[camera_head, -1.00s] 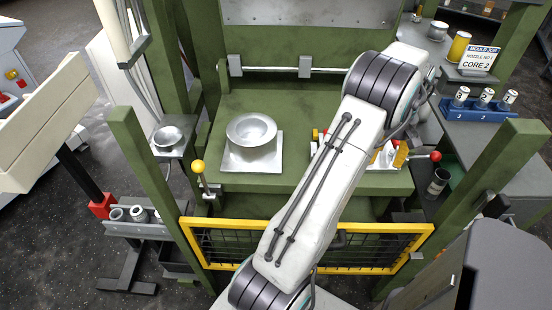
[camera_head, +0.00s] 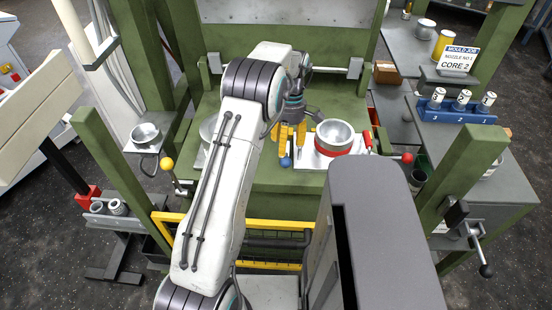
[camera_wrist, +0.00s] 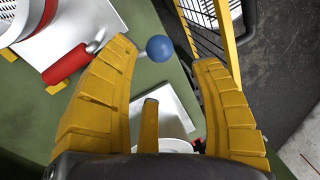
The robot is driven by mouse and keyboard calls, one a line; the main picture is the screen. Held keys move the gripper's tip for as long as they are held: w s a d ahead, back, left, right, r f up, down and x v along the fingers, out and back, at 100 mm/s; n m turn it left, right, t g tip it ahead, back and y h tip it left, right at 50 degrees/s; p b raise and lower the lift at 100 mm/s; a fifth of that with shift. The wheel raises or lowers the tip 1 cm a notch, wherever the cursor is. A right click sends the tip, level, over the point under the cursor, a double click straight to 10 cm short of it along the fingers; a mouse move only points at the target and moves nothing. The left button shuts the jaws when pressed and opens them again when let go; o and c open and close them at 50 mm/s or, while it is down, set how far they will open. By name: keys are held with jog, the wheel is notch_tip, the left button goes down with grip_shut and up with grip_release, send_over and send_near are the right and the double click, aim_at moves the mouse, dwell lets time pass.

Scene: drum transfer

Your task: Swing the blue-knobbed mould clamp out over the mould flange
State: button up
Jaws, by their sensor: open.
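The blue knob (camera_head: 285,162) of the mould clamp stands at the front left of a white plate (camera_head: 306,162). A silver round mould (camera_head: 334,134) with a red band sits on that plate. My gripper (camera_head: 292,148) is open with its yellow fingers pointing down just behind the knob. In the wrist view the blue knob (camera_wrist: 159,48) shows between the tips of my open gripper (camera_wrist: 165,54), nearer the left finger. A thin pale stem runs left from it, partly behind that finger. I cannot tell whether a finger touches the knob. A red cylinder (camera_wrist: 66,65) lies left of it.
A yellow guard frame (camera_head: 270,225) crosses the front of the green press table (camera_head: 262,187). A lever with a yellow ball (camera_head: 167,164) stands at left, one with a red ball (camera_head: 407,158) at right. Part of a silver dish (camera_head: 208,128) shows behind my arm.

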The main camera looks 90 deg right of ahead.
aim_at(285, 162)
jog(key=shift+w+a+f+p, duration=0.1)
jog(key=shift+a+f+p, duration=0.1)
jog(key=shift+f+p, duration=0.7)
jog(key=shift+a+f+p, duration=0.2)
jog(key=shift+f+p, duration=0.55)
jog(key=shift+p, duration=0.15)
jog(key=shift+a+f+p, duration=0.15)
jog(key=shift+f, duration=0.65)
jog(key=shift+a+f+p, duration=0.1)
jog(key=shift+f+p, duration=0.05)
jog(key=shift+f, duration=0.65)
jog(key=shift+o, duration=0.2)
grip_shut()
